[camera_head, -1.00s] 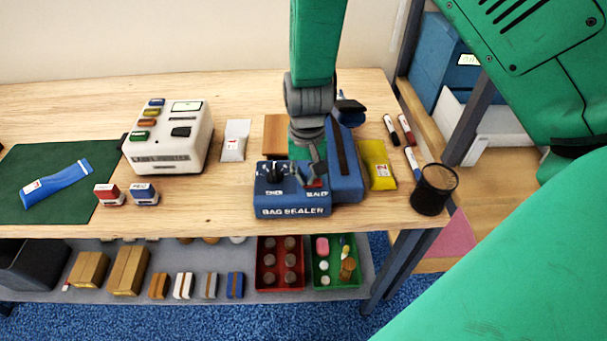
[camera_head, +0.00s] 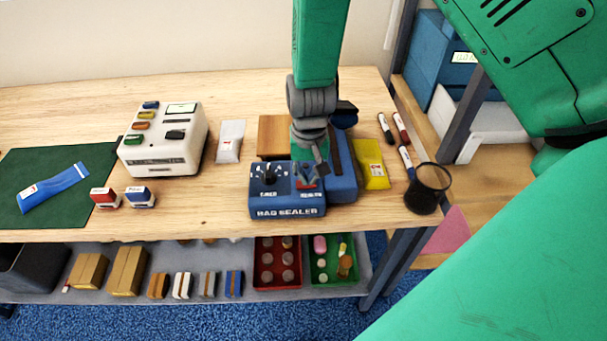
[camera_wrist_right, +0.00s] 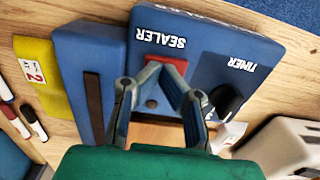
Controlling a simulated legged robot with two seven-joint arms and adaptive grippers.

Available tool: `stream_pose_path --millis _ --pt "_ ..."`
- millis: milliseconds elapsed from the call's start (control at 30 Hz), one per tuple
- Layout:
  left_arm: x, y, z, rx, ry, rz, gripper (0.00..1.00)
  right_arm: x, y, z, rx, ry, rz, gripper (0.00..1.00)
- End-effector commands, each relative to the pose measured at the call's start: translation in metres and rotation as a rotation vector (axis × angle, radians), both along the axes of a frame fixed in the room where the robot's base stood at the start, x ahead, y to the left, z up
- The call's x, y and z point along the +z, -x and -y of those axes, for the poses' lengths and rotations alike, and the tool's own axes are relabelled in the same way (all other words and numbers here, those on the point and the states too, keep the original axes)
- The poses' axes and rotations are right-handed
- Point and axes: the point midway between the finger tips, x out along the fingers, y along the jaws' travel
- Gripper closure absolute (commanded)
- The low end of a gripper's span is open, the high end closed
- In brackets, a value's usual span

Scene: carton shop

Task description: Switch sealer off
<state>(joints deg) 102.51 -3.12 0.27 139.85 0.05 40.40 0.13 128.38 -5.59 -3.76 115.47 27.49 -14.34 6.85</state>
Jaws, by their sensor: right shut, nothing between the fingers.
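The blue bag sealer (camera_head: 287,212) stands near the front edge of the table. Its top carries a black timer knob (camera_head: 268,177) and a red sealer switch, partly hidden behind my gripper in the head view. In the right wrist view the red switch (camera_wrist_right: 178,68) lies under the word SEALER, beside the black timer knob (camera_wrist_right: 226,98). My right gripper (camera_head: 308,180) is shut and empty, with its fingertips (camera_wrist_right: 168,72) at the red switch. I cannot tell whether they touch it or which way the switch is set. My left gripper is not in view.
A yellow packet (camera_head: 373,177) lies right of the sealer, with markers (camera_head: 400,128) and a black mesh cup (camera_head: 428,190) farther right. A wooden block (camera_head: 273,136) is behind.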

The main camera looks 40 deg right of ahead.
Motion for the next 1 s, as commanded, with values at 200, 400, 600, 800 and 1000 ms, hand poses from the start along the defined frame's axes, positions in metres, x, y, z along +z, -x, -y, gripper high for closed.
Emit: stream_pose_path --millis 200,400,600,800,1000 --pt "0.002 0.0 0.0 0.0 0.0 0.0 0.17 0.002 0.0 -0.001 0.001 0.001 0.001 1.0" --pt "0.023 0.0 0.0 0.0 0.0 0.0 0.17 0.023 -0.001 0.002 0.0 -0.001 0.001 1.0" --pt "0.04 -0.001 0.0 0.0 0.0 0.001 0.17 0.055 -0.004 0.005 0.002 -0.001 0.006 1.0" --pt "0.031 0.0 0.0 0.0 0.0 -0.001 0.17 0.098 -0.005 0.002 0.001 -0.001 0.006 1.0" --pt "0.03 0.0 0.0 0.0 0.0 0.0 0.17 0.128 -0.006 0.0 0.001 -0.001 0.002 1.0"
